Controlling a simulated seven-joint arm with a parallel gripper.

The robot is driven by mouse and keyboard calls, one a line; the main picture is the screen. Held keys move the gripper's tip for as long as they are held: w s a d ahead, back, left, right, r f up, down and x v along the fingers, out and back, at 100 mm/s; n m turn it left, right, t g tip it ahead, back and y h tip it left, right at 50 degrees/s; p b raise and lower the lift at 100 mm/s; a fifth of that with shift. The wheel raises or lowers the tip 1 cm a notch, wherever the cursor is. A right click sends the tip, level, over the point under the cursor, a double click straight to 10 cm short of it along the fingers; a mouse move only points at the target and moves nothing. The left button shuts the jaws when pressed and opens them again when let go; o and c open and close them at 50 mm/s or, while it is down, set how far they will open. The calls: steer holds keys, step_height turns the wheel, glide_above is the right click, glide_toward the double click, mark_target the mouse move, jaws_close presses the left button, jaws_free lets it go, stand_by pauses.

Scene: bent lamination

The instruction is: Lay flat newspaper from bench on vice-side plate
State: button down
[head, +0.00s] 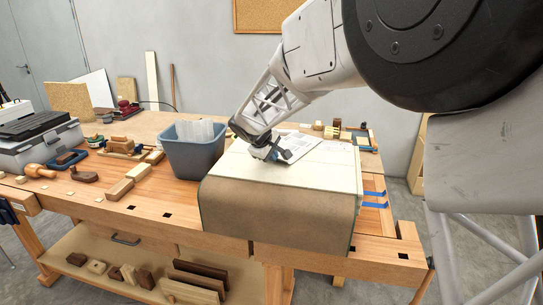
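A printed newspaper sheet (303,145) is at the top of a broad pale-topped piece (318,176) on the workbench. My gripper (277,156) is over this piece, with its dark fingers at the newspaper's left edge. The fingers are small and partly overlap the paper, so I cannot tell whether they grip it or whether the paper touches the surface below. The pale piece has a brown front (275,212) that curves down over the bench's front edge. I cannot make out which part is the vice-side plate.
A grey bin (193,155) with white sheets in it stands close to the left of the pale piece. Wooden blocks and tools (120,148) lie left on the bench (105,212). Small blocks (335,128) and blue clamp-like strips (374,199) are at the right.

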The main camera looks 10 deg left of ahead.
steer(key=shift+f, duration=0.2)
steer(key=c, duration=1.4)
jaws_free()
steer(key=shift+r, duration=0.1)
steer(key=v, duration=1.2)
steer(key=shift+d+r, duration=0.15)
